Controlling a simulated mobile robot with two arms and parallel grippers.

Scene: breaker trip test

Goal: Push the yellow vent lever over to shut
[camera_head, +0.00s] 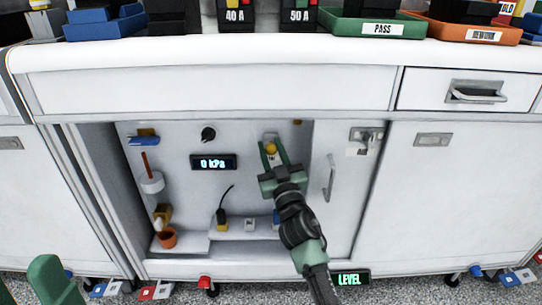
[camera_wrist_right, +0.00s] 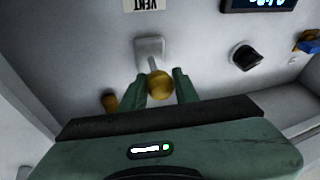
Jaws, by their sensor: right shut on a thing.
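The yellow vent lever (camera_head: 271,148) is on the back wall of the open cabinet bay. In the right wrist view its round yellow knob (camera_wrist_right: 159,85) sits on a short rod from a pale wall plate (camera_wrist_right: 149,47), beside an upside-down VENT label (camera_wrist_right: 143,4). My right gripper (camera_head: 273,152) reaches into the bay with its two green fingers on either side of the knob, shut on it. A green part of my left gripper (camera_head: 50,278) shows at the lower left of the head view; its jaws cannot be made out.
A display reading 0 kPa (camera_head: 213,162) and a black knob (camera_head: 208,134) are left of the lever. A cabinet door with a handle (camera_head: 329,178) stands right of the bay. Orange cup (camera_head: 167,237) and small fittings sit low at left. The worktop (camera_head: 200,58) overhangs above.

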